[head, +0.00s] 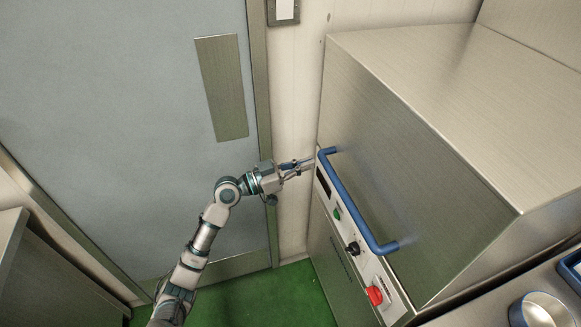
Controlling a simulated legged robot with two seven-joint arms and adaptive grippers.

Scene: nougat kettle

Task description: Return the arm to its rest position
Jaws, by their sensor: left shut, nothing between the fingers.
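My left arm reaches up from the bottom left. Its gripper (309,162) is shut and empty. The fingertips are right beside the upper end of the blue bar handle (359,207) on the front of the large steel kettle housing (425,130). I cannot tell whether they touch the handle or the housing edge. My right gripper is not in view.
Below the handle is a control panel with a green button (336,213), a black knob (353,248) and a red knob (374,295). A grey-blue door (120,110) stands behind my arm. A steel cabinet (60,285) is at the lower left. Green floor (270,300) shows between.

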